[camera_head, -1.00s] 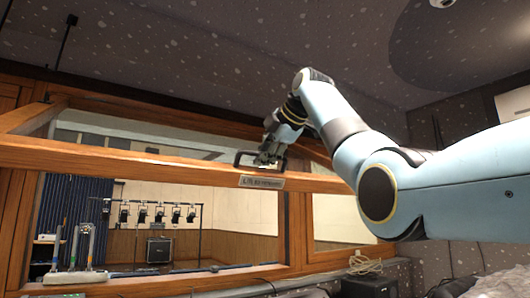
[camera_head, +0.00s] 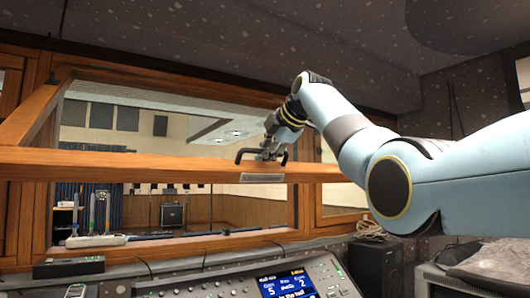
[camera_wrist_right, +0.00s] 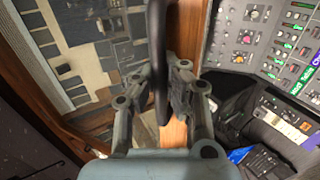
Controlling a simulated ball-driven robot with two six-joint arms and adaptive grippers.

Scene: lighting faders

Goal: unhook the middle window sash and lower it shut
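The middle window sash (camera_head: 110,165) is a wooden frame tilted out from the wall, its bottom rail standing clear above the sill. A dark bar handle (camera_head: 242,153) is fixed on the rail above a small label plate (camera_head: 262,178). My right gripper (camera_head: 268,150) is at this handle. In the right wrist view the dark handle (camera_wrist_right: 157,45) runs between the fingers of my right gripper (camera_wrist_right: 160,88), which are closed in around it. The finger contact is partly hidden. My left gripper is not in view.
A mixing console (camera_head: 225,284) with a lit screen lies below the window. A dark rod (camera_head: 62,20) hangs from the ceiling at upper left. Small items stand near the sill at left.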

